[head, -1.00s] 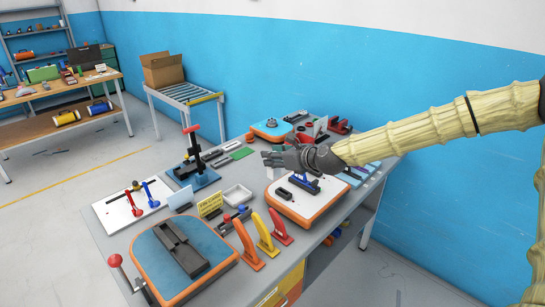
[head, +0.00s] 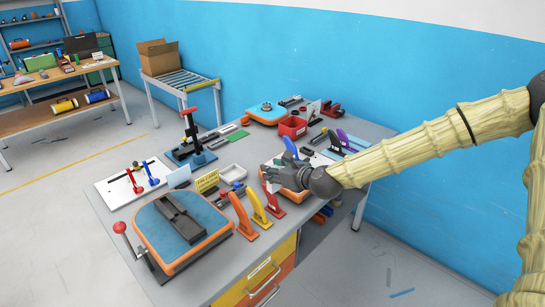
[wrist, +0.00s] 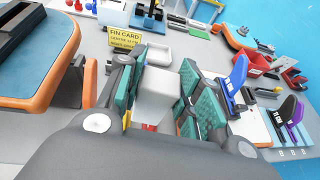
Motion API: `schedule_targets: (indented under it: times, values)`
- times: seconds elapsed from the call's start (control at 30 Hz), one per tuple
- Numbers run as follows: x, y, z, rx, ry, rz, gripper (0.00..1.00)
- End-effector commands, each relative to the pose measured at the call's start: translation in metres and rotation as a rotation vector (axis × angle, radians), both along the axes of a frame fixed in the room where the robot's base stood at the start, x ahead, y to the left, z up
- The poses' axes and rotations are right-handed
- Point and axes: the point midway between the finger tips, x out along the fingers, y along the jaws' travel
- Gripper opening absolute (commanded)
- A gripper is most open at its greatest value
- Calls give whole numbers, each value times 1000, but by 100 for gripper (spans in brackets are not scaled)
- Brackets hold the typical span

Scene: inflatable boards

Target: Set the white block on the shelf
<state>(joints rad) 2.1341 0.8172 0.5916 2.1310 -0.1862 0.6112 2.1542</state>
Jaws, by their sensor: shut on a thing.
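The white block (wrist: 158,92) is held between the teal-padded fingers of my gripper (wrist: 160,75) in the wrist view. The hand hides the block there. Which shelf is meant is not certain: a lower shelf (head: 316,232) shows under the right end of the bench, and a shelf rack (head: 32,50) stands far at the back left.
Orange (head: 243,218) and yellow (head: 260,210) fins stand upright near the bench's front edge. A yellow card (head: 207,181), a white tray (head: 233,172), a red bin (head: 292,127) and a blue-topped board (head: 160,228) crowd the bench. Floor to the bench's right is mostly clear.

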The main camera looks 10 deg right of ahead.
Motion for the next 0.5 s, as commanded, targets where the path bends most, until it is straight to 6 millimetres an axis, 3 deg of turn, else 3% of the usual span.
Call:
schedule_targets:
  times: [0.5]
  values:
    - [-97, -2, -101, 0, 8, -233, 7]
